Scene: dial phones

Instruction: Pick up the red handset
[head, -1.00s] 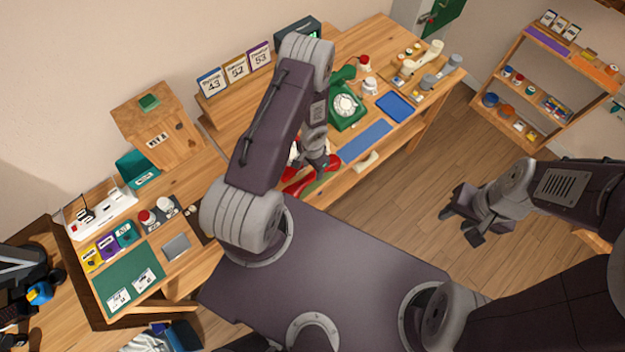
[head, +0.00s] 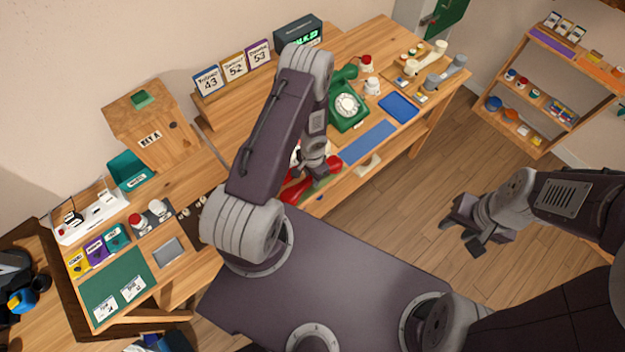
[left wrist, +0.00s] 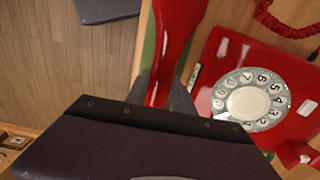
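The red handset (left wrist: 172,45) runs down from the top edge in the left wrist view, between my left gripper's (left wrist: 163,92) two fingers. The fingers sit close against both sides of its grip and look shut on it. In the head view, my left gripper (head: 316,168) is over the handset (head: 332,164) near the desk's front edge; my arm hides part of it. The red dial phone (left wrist: 225,62) with a white dial lies just right of the handset in the left wrist view. My right gripper (head: 468,230) is open and empty over the floor.
A green dial phone (head: 346,108), a blue mat (head: 367,142) and a blue tray (head: 397,107) are on the desk to the right. A coiled red cord (left wrist: 285,22) lies beside the red phone. A shelf (head: 510,135) stands at the right. Open floor lies between.

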